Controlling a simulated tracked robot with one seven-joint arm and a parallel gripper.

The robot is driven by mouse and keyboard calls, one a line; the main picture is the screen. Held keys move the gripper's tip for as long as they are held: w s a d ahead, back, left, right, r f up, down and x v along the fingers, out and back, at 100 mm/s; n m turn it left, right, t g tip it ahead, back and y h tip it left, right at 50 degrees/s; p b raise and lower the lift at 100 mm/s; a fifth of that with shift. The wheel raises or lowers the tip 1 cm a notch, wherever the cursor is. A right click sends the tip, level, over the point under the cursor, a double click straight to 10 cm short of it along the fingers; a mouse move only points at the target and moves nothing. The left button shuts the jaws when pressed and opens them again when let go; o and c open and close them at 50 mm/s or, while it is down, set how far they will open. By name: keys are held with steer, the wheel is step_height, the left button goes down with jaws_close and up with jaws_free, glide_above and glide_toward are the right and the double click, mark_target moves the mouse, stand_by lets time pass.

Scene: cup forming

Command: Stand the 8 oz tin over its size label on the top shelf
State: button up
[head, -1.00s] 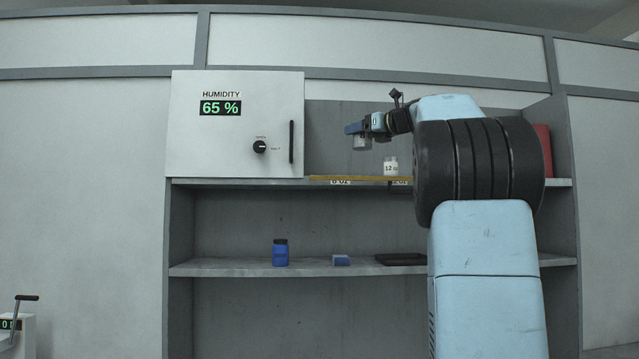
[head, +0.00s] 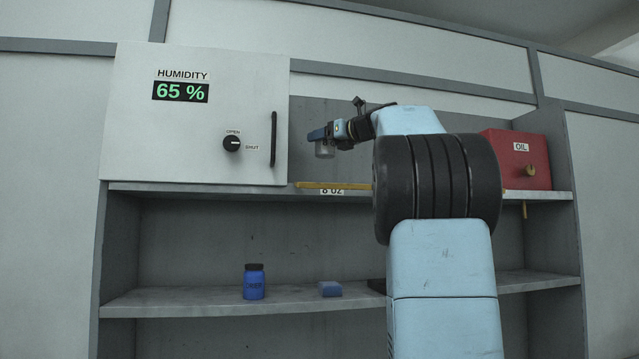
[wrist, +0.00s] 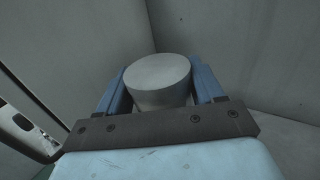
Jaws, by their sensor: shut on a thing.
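My gripper (head: 318,135) is shut on a grey tin (head: 325,150), which hangs above the top shelf. In the wrist view the tin (wrist: 159,80) sits between the two blue fingers (wrist: 205,82), its round end facing the camera. The 8 OZ label (head: 332,191) is on the front edge of the top shelf (head: 240,188), below and slightly right of the held tin. A yellow strip (head: 330,185) lies along the shelf edge just above the label and overlaps its top. I see clear space between the tin and the shelf.
A white humidity cabinet (head: 200,115) stands left of the tin on the top shelf. A red OIL box (head: 520,160) stands at the right end. A blue jar (head: 254,282) and a blue block (head: 330,289) are on the lower shelf. My arm hides the shelf's middle right.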

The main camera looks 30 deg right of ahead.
steer(key=f, duration=0.9)
steer(key=shift+a, duration=0.2)
steer(key=o, duration=1.1)
steer(key=v, duration=1.2)
steer(key=shift+d, duration=0.1)
